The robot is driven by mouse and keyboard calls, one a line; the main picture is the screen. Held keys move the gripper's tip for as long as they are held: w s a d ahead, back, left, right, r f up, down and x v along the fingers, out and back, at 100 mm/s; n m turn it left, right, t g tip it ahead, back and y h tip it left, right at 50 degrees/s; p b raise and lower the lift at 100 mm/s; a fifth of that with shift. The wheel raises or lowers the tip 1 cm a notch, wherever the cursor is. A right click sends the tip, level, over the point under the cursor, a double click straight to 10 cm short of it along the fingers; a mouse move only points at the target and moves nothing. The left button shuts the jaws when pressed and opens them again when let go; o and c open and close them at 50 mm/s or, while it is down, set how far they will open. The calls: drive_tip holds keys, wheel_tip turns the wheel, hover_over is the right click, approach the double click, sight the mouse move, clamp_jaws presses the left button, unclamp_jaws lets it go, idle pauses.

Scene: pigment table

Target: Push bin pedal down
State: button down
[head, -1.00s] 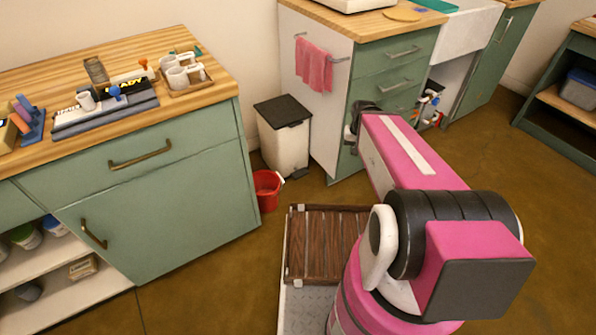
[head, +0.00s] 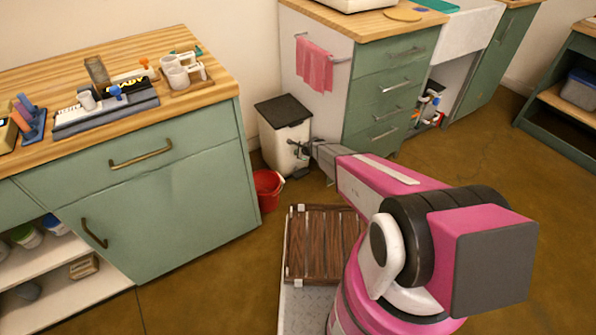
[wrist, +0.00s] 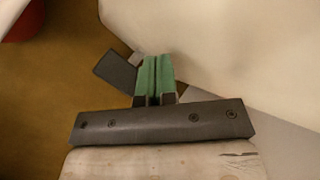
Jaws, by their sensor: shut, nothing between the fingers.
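The bin (head: 287,137) is cream-white with a dark lid (head: 283,110), standing upright and closed on the floor between the cabinets. Its wall also fills the upper right of the wrist view (wrist: 235,45). Its pedal is a dark grey plate (wrist: 116,72) low at the bin's base. My gripper (wrist: 156,65) has green fingertips pressed together with nothing between them. In the wrist view the fingertips are just right of the pedal plate, overlapping its edge; I cannot tell whether they touch it. In the head view my gripper (head: 300,150) is in front of the bin, and its tips are unclear.
A red bucket (head: 268,190) stands on the floor just left of the bin. A green cabinet (head: 160,200) is further left, and a drawer cabinet with a pink towel (head: 315,66) is close on the right. Brown floor lies open at right.

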sight(301, 173)
drive_tip(key=shift+w+a+f+m, duration=0.3)
drive_tip(key=shift+f+m, duration=0.1)
drive_tip(key=shift+f, duration=0.2)
wheel_tip(301, 173, down, 8)
drive_tip(key=shift+d+f, duration=0.1)
drive_tip(key=shift+f, duration=0.05)
drive_tip(key=shift+s+f, duration=0.1)
drive_tip(key=shift+f, duration=0.1)
drive_tip(key=shift+f, duration=0.15)
idle(2.1)
drive_tip(key=shift+f, duration=0.3)
